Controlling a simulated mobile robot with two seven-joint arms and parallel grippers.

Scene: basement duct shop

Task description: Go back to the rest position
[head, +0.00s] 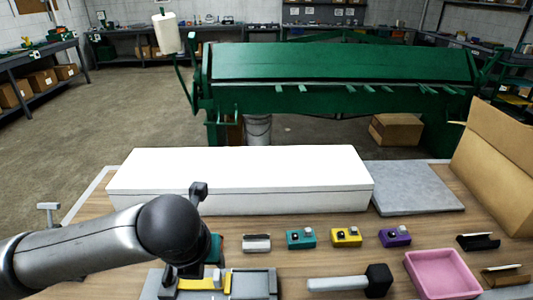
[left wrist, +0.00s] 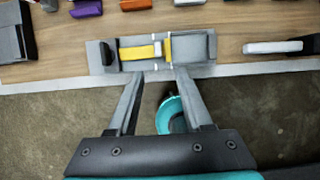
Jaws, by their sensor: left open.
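My left gripper (left wrist: 160,74) is open, and nothing shows between its fingers in the left wrist view. The fingers point toward a grey fixture (left wrist: 194,47) with a yellow part (left wrist: 140,52) across its middle. In the head view my left arm comes in from the left, and its dark wrist hides most of the left gripper (head: 193,272). The gripper is over the grey fixture (head: 252,284) at the front edge of the wooden table (head: 300,262). Whether the fingertips touch the fixture cannot be told. My right gripper is not in view.
A long white block (head: 240,175) lies across the table beside a grey slab (head: 418,188). Small teal (head: 300,239), yellow (head: 346,237) and purple (head: 394,237) blocks stand in a row. A mallet (head: 350,281), pink tray (head: 440,275) and cardboard box (head: 500,150) are at right.

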